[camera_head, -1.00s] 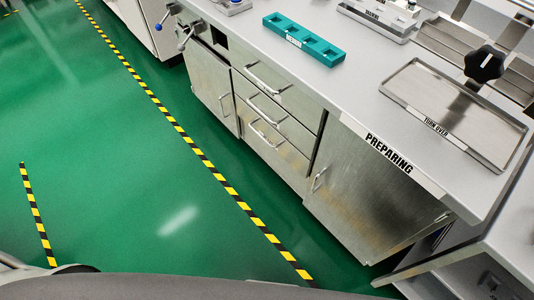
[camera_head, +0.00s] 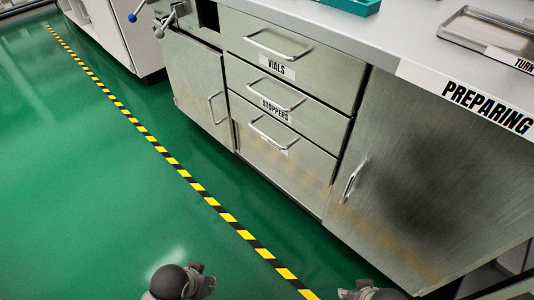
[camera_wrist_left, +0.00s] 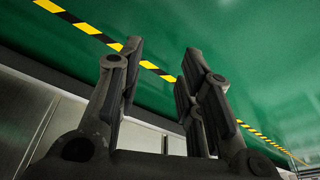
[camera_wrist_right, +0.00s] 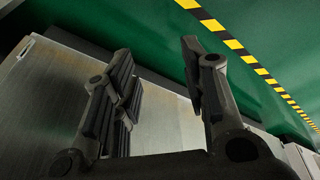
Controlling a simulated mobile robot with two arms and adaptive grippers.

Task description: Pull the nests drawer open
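A steel cabinet holds three stacked drawers. The top one (camera_head: 316,78) is labelled VIALS and the middle one (camera_head: 312,122) STOPPERS. The bottom drawer (camera_head: 300,180) has a bar handle (camera_head: 270,134); its label, behind the handle, cannot be read. All three look shut. My left gripper (camera_head: 200,278) is low at the picture's bottom edge, apart from the drawers; the left wrist view (camera_wrist_left: 160,70) shows it open and empty. My right gripper (camera_head: 366,291) is partly cut off at the bottom edge; the right wrist view (camera_wrist_right: 160,62) shows it open and empty.
A steel door (camera_head: 410,190) with a handle (camera_head: 352,180) is right of the drawers, another door (camera_head: 190,85) left. The worktop (camera_head: 400,35) overhangs and bears a PREPARING label (camera_head: 486,106), a teal holder (camera_head: 352,5) and a tray (camera_head: 490,30). Green floor (camera_head: 90,190) in front is clear.

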